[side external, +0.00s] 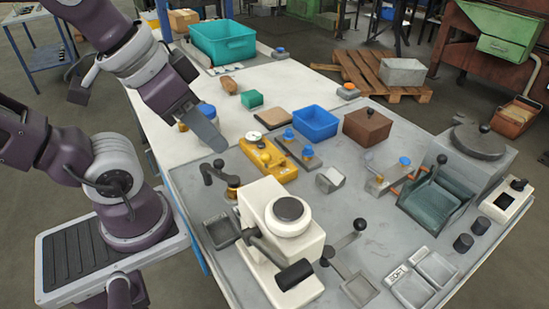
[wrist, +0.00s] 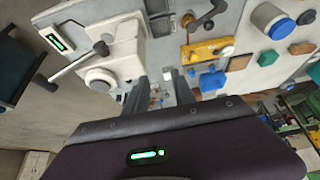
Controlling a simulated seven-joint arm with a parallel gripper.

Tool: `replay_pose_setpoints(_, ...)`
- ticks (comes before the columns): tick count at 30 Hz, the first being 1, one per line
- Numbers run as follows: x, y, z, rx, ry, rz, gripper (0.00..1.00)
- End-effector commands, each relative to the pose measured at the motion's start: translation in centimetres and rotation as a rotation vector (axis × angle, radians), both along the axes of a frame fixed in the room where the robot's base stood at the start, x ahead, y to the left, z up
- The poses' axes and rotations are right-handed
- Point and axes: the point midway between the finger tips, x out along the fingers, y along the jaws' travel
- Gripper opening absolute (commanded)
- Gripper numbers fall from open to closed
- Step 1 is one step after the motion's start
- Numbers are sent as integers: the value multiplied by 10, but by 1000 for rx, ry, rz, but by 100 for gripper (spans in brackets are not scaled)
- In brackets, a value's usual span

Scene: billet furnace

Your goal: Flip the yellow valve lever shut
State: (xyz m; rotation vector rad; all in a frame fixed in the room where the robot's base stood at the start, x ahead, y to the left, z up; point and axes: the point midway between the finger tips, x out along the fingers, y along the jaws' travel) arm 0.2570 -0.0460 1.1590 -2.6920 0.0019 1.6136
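The yellow valve block (side external: 283,172) lies on the grey worktop, with a round white gauge at its back end and a yellow knob (side external: 265,157) on top. The lever's exact position is too small to tell. The block also shows in the wrist view (wrist: 208,50), above and right of my fingers. My gripper (side external: 212,143) points down over the bench, left of the valve block and apart from it. In the wrist view my two grey fingers (wrist: 160,90) stand apart with nothing held between them.
A white machine (side external: 268,240) with a black-handled arm stands in front of the valve. A black crank (side external: 217,172) is to its left. A blue bin (side external: 316,122) and brown box (side external: 368,126) are behind. A blue-lidded jar (side external: 207,110) stands close behind my gripper.

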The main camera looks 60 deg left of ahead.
Motion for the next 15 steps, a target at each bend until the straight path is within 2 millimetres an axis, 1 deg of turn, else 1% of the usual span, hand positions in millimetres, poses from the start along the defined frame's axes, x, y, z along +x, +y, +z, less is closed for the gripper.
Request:
replay_pose_setpoints(1,2,0,0,14,7,-18,19)
replay_pose_setpoints(3,9,2,0,73,43,-99,5)
replay_pose_setpoints(4,15,3,0,113,67,-158,0)
replay_pose_setpoints(5,22,5,-1,162,98,-233,0)
replay_pose_setpoints(8,52,9,-7,345,222,-558,0)
replay_pose_setpoints(9,65,10,-12,412,275,-701,0)
replay_pose_setpoints(11,84,11,-21,499,349,-912,0)
replay_pose_setpoints(12,97,11,-28,547,393,-1048,0)
replay_pose_setpoints(15,121,10,-47,630,484,-1338,0)
